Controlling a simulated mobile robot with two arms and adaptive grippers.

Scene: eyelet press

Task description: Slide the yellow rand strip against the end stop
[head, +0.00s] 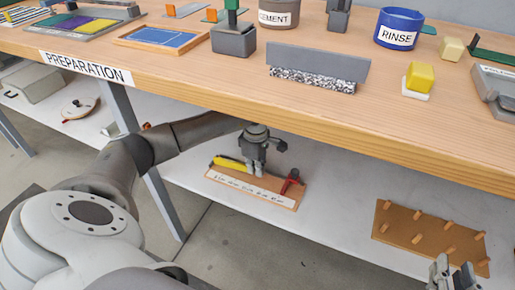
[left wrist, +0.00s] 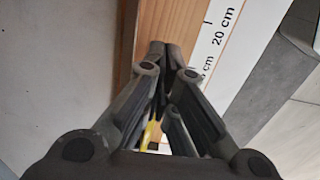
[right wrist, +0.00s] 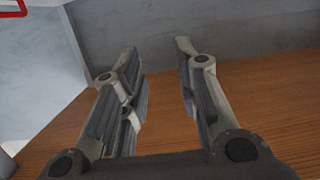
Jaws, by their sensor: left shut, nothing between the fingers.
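The yellow rand strip (head: 229,163) lies along the back of a wooden board (head: 287,202) on the lower shelf. A red fitting (head: 291,181) stands at the board's right end, apart from the visible yellow; I cannot tell whether it is the end stop. My left gripper (head: 258,175) is shut and empty, pointing down at the board between the visible yellow and the red fitting. It hides the strip's right end; contact is unclear. In the left wrist view, a bit of yellow (left wrist: 151,133) shows behind the shut fingertips (left wrist: 165,46). My right gripper (right wrist: 157,45) is open and empty.
A white scale (left wrist: 238,50) runs along the board. The table top (head: 190,75), with pots and blocks on it, overhangs the shelf. A pegboard (head: 420,237) lies at the shelf's right. The shelf (head: 335,205) between the boards is bare.

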